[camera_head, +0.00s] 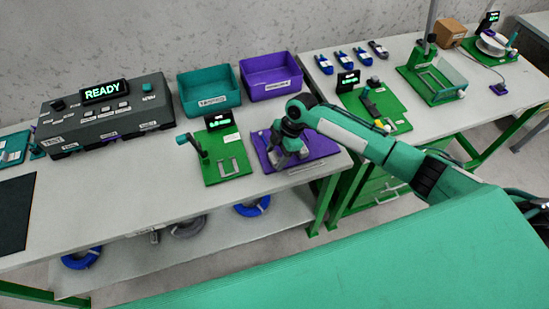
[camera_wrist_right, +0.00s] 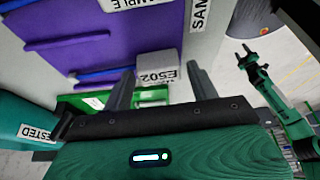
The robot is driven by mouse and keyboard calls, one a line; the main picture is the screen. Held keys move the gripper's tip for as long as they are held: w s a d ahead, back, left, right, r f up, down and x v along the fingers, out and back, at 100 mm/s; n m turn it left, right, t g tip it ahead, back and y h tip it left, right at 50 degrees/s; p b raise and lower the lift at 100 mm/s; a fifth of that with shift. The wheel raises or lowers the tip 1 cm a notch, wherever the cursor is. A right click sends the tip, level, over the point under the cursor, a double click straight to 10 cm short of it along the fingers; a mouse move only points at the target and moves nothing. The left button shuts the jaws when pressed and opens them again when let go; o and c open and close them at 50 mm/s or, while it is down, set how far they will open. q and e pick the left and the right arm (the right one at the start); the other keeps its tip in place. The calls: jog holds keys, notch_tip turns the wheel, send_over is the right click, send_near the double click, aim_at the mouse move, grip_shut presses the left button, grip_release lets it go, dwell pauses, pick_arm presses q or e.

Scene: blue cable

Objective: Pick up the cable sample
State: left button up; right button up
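My right gripper (camera_head: 290,150) is over the purple tray (camera_head: 328,146) at the bench's front edge and hides part of it. In the right wrist view its two grey fingers (camera_wrist_right: 163,90) stand apart. A white tag (camera_wrist_right: 157,67) reading E502 shows between them, with a gap on both sides. Thin blue strips (camera_wrist_right: 103,72) lie by the tag on the purple surface (camera_wrist_right: 75,35); I cannot tell which is the cable sample. A green arm with a dark end (camera_wrist_right: 250,52), apparently my left one, shows at the right; its finger opening is unclear.
A green fixture (camera_head: 228,168) stands left of the purple tray. Behind are a teal bin (camera_head: 209,91) and a purple bin (camera_head: 271,77). A control box (camera_head: 105,115) showing READY is farther left.

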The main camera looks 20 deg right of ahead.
jog(key=c, duration=0.7)
jog(key=shift+r, duration=0.15)
jog(key=shift+c, duration=0.2)
